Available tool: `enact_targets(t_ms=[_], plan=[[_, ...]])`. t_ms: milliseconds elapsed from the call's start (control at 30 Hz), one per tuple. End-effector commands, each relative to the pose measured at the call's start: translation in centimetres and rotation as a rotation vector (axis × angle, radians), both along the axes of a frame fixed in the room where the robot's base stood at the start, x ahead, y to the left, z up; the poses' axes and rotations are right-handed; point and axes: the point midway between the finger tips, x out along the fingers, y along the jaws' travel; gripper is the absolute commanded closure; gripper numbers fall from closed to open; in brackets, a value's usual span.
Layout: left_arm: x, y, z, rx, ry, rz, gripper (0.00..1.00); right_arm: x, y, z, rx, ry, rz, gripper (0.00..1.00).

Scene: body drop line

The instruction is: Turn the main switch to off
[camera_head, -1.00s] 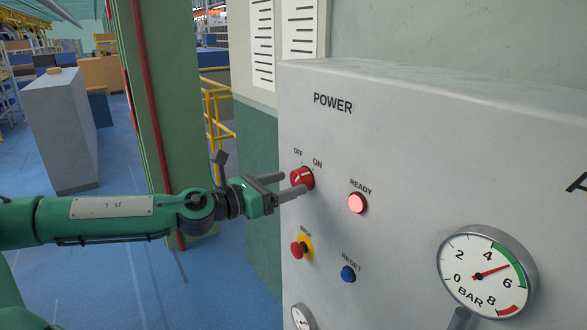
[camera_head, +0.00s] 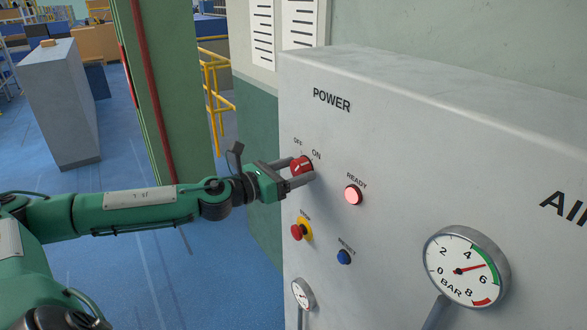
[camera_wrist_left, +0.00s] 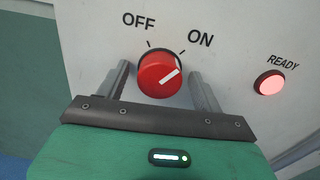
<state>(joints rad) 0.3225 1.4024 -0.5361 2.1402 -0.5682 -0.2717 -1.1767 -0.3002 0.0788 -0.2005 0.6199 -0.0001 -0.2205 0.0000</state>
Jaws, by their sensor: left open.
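The main switch (camera_head: 301,166) is a red round knob on the light grey panel (camera_head: 410,130), below the word POWER. It also shows in the left wrist view (camera_wrist_left: 158,76), where its white mark points up and right toward ON. My left gripper (camera_head: 302,171) is open, with one finger on each side of the knob. In the left wrist view the fingers (camera_wrist_left: 160,85) stand left and right of the knob, with a gap visible on the left; contact on the right I cannot tell. My right gripper is not in view.
The READY lamp (camera_head: 353,195) glows pink-red to the right of the knob. Below are a red stop button (camera_head: 298,231) on yellow, a blue reset button (camera_head: 344,257) and a pressure gauge (camera_head: 466,266). A green column (camera_head: 170,90) stands left of the panel.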

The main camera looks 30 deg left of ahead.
Motion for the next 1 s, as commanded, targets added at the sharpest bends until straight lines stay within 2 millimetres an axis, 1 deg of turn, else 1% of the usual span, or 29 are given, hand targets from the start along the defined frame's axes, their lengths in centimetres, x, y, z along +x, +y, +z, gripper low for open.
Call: enact_targets(t_ms=[67,200,300,500,667,867,1000], plan=[[0.0,0.0,0.0,0.000,0.000,0.000,0.32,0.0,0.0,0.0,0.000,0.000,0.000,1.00],[0.0,0.0,0.0,0.000,0.000,0.000,0.59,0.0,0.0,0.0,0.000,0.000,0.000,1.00],[0.0,0.0,0.0,0.000,0.000,0.000,0.77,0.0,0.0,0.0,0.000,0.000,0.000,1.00],[0.0,0.0,0.0,-0.008,0.003,0.000,0.77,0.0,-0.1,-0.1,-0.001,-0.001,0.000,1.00],[0.0,0.0,-0.1,-0.050,0.022,0.000,0.77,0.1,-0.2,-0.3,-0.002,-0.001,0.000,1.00],[0.0,0.1,-0.2,-0.163,0.068,0.001,0.77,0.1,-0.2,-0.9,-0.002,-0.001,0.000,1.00],[0.0,0.1,-0.3,-0.277,0.116,0.001,0.77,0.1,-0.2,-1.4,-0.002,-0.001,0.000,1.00]])
